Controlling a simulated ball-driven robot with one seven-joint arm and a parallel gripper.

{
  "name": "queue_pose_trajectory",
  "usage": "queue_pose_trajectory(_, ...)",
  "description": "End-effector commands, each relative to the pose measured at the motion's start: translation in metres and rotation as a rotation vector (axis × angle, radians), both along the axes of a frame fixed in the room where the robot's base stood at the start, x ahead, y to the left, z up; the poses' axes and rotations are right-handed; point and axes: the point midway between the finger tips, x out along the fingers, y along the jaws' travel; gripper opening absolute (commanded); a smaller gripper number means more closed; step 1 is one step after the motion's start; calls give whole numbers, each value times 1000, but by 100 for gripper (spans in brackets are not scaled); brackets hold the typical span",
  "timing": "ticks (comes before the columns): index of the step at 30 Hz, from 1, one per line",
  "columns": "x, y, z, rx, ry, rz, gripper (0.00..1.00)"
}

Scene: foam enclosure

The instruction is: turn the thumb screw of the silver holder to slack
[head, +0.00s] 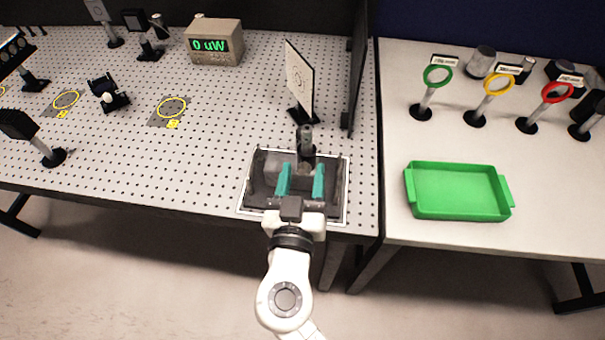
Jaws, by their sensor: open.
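A grey metal piece with an upright dark post (306,139), which looks like the silver holder, stands at the back of a dark foam-lined tray (336,207) near the front right of the perforated table. My gripper (301,181) is over the tray, its two teal fingers apart and pointing away from me. The grey piece is just beyond and partly between the fingertips. I cannot tell whether they touch it. The thumb screw is too small or hidden to make out.
A white card on a stand (300,82) and a dark upright panel (357,75) stand behind the tray. A meter (215,42) reads 0 uW. On the right table are a green tray (458,211) and green, yellow and red ring mounts (438,75).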

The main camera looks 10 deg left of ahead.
Motion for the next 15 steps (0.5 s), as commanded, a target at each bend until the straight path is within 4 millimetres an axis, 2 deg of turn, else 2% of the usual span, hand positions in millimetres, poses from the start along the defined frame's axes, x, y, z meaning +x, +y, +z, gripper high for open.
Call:
queue_pose_trajectory(2,0,0,0,0,0,0,53)
queue_pose_trajectory(15,0,0,0,0,0,0,12)
